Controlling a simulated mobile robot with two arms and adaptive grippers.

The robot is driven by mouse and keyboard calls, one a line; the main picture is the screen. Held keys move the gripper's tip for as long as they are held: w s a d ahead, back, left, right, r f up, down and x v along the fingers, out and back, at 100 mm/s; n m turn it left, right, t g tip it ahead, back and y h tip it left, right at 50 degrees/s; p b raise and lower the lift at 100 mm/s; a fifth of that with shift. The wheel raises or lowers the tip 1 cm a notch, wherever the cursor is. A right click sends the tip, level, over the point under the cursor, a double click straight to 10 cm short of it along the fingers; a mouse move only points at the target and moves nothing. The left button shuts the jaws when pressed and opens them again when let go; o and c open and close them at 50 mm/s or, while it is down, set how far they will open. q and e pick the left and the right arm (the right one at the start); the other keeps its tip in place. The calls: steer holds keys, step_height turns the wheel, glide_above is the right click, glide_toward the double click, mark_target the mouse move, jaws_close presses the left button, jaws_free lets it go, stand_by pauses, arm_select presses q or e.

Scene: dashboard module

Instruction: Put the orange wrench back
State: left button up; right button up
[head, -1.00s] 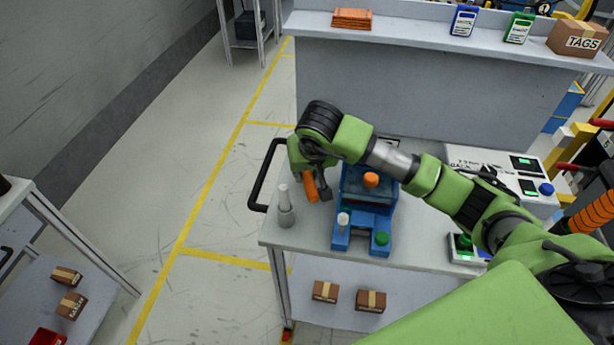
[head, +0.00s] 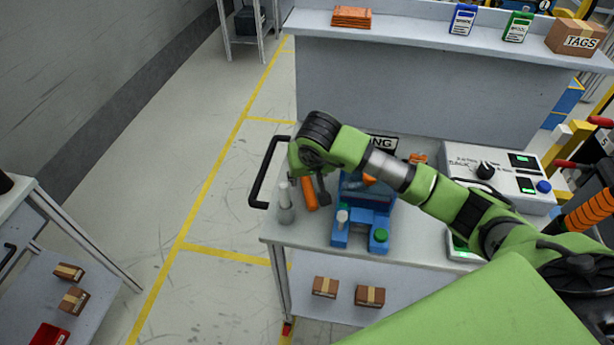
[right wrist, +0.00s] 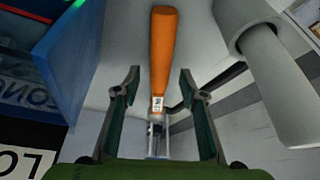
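A tool with an orange handle (head: 310,195), which I take for the orange wrench, is at the left end of the cart top, by my right gripper (head: 318,194). In the right wrist view, its orange handle (right wrist: 163,50) points away from me and its thin metal shaft runs back between the fingers of my right gripper (right wrist: 158,82). The fingers are apart, one on each side, with visible gaps to the tool. What supports the tool is hidden. My left gripper is not in view.
A grey bottle-like piece with a white top (head: 285,203) stands close on the left. A blue fixture (head: 365,215) with buttons stands close on the right. A small orange item (head: 418,158) lies behind my arm. A control box (head: 500,180) is further right.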

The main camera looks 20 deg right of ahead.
steer(key=shift+s+r, duration=0.1)
steer(key=shift+r, duration=0.35)
steer(key=b+v, duration=0.2)
steer(key=v, duration=0.9)
steer(key=shift+s, duration=0.2)
